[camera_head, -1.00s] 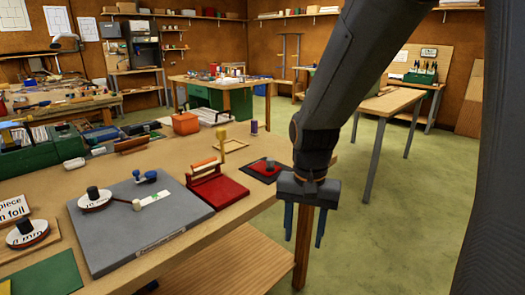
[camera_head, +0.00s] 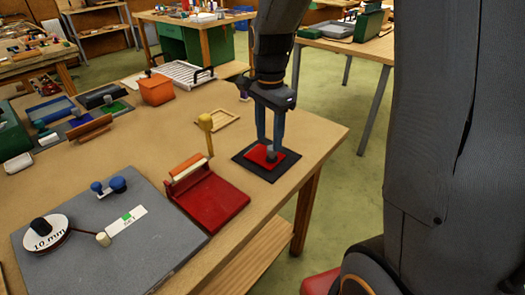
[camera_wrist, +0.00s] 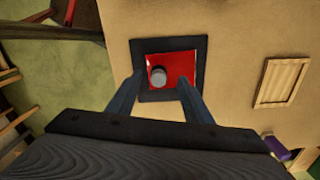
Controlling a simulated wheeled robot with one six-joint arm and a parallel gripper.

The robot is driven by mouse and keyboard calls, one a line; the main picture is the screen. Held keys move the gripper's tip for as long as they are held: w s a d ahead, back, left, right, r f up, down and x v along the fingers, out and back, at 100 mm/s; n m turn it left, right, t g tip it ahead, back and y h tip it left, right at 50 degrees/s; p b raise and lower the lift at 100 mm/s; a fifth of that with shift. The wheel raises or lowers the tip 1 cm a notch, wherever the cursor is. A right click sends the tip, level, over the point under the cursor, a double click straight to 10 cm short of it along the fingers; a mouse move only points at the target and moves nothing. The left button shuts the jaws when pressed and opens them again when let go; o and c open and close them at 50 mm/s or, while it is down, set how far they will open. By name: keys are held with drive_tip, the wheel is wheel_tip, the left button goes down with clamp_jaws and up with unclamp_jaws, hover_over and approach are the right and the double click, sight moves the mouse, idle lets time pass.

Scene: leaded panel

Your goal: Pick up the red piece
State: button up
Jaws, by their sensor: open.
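The red piece (camera_head: 261,157) is a flat red square with a grey knob (camera_head: 271,152) on top. It lies on a black square mat (camera_head: 262,173) near the table's right edge. In the wrist view the red piece (camera_wrist: 182,66) sits inside the dark border of the mat (camera_wrist: 203,45), its knob (camera_wrist: 157,76) toward the left. My gripper (camera_head: 269,148) is open, pointing down over the red piece, with its fingertips close around the knob in the head view. In the wrist view the fingers (camera_wrist: 160,82) stand on either side of the knob. Contact cannot be told.
A red block with an orange-handled bar (camera_head: 210,195) lies just left of the mat. A grey board (camera_head: 110,235) lies front left. The table's right edge (camera_head: 325,160) is close.

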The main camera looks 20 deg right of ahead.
sight(271, 149)
drive_tip(key=shift+d+f, duration=0.45)
drive_tip(key=shift+f, duration=0.3)
drive_tip(key=shift+f+p, duration=0.9)
drive_tip(key=shift+f, duration=1.25)
drive_tip(key=shift+c, duration=0.3)
drive_tip(key=c, duration=1)
